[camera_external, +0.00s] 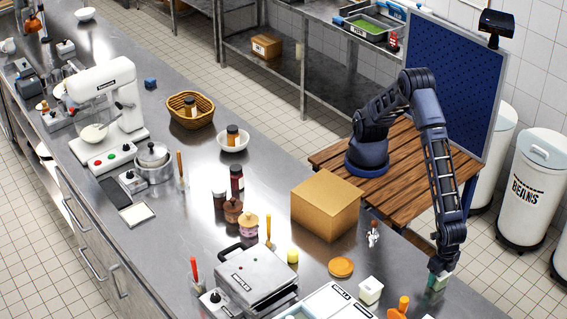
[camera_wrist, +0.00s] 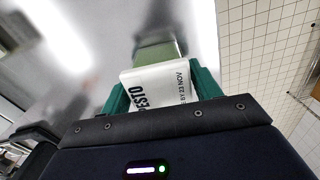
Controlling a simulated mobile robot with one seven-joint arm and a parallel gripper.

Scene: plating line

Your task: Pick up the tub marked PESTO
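The tub marked PESTO (camera_wrist: 155,88) shows large in the wrist view, with dark lettering on its white face and a green part beyond it. My gripper (camera_wrist: 160,95) has a teal finger on each side of the tub, and both appear to touch it. In the external view my gripper (camera_external: 440,272) points down at the right edge of the counter. The tub shows only as a small pale and green shape (camera_external: 437,284) between the fingers. I cannot tell whether it rests on the counter or is just above it.
A white tub (camera_external: 370,291), an orange dish (camera_external: 340,267) and an orange-topped item (camera_external: 399,307) stand left of my gripper. A cardboard box (camera_external: 325,205) is farther back. The steel counter (camera_external: 175,235) ends beside my gripper, with tiled floor beyond. White bins (camera_external: 530,190) stand at right.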

